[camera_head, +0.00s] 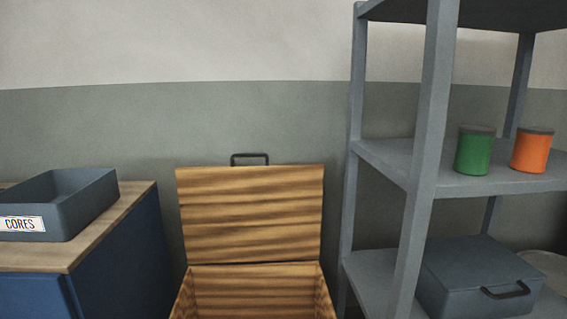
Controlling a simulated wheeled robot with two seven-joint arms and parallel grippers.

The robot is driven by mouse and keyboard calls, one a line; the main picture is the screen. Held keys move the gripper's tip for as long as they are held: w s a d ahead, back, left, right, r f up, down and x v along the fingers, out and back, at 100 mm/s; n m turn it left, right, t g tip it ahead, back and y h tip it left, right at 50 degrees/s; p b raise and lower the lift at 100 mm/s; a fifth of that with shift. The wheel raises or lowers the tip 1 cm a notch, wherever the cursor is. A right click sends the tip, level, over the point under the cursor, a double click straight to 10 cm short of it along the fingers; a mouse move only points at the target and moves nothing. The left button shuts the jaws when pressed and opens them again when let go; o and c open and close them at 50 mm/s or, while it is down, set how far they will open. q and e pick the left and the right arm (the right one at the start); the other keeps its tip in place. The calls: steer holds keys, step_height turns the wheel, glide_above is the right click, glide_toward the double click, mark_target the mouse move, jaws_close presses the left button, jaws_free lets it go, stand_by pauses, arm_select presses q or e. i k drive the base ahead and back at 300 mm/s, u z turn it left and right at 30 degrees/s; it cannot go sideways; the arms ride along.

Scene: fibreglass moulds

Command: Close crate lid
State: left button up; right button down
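The wooden crate (182,300) stands low in the middle of the camera_head view, and its front is cut off by the bottom edge. Its lid (250,214) is open and stands upright at the back of the crate, near the wall. A dark handle (250,158) shows at the lid's top edge. The part of the crate's inside that I see looks empty. Neither of my grippers shows in this view.
A blue cabinet (122,262) with a wooden top stands left of the crate and carries a grey bin (85,208) labelled CORES. A grey metal shelf (425,150) stands close on the right, with a green can (475,152), an orange can (532,152) and a grey box (470,270).

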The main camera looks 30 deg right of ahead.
mark_target(268, 213)
steer(key=u, duration=0.1)
steer(key=i, duration=0.95)
steer(key=z, duration=0.7)
